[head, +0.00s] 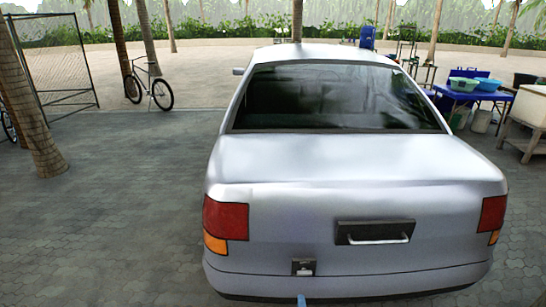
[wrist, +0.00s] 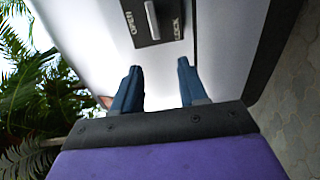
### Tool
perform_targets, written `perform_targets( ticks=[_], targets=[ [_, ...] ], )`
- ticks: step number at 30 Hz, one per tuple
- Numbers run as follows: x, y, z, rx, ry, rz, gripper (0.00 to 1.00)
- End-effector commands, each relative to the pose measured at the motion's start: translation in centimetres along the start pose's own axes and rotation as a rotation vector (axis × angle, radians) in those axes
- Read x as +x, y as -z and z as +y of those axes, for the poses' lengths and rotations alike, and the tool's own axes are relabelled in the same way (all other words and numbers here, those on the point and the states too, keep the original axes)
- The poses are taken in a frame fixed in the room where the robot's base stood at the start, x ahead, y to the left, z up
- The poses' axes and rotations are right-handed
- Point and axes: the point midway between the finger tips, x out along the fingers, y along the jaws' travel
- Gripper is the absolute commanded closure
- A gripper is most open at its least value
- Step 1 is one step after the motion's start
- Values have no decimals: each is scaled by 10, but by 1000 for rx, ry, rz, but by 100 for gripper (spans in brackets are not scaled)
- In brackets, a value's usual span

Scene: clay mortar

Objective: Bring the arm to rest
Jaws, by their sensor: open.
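My gripper (wrist: 160,66) shows in the wrist view with its two blue fingers apart and nothing between them. The fingers point toward the back of a silver car (head: 350,205), which also fills much of the wrist view (wrist: 85,40). A dark latch plate (wrist: 170,28) with a light lever and the words OPEN and LOCK lies just beyond the fingertips. In the head view the small latch (head: 303,267) sits low on the car's rear. A blue tip, likely of my gripper, shows just below it at the bottom edge. The rest of the arm is hidden.
The car's dark recessed handle (head: 375,232) is right of the latch. Paved ground (head: 90,225) is open to the left. A bicycle (head: 148,85) and palm trunks stand further back. A blue table (head: 470,92) with tubs stands at the right.

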Motion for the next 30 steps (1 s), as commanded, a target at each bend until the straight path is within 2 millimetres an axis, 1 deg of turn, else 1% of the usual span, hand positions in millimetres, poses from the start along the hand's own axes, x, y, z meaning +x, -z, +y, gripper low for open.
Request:
perform_targets(
  ticks=[7, 11, 15, 20, 22, 26, 29, 30],
  targets=[
    [38, 23, 36, 197, 135, -35, 57],
    [51, 36, 57, 314, 234, -55, 57],
    [60, 49, 86, 432, 329, -74, 57],
    [59, 65, 120, 554, 446, -97, 57],
    [58, 70, 138, 604, 492, -107, 57],
    [48, 79, 169, 689, 583, -131, 57],
    [36, 84, 193, 746, 655, -154, 57],
    [31, 85, 204, 767, 681, -163, 57]
  ],
)
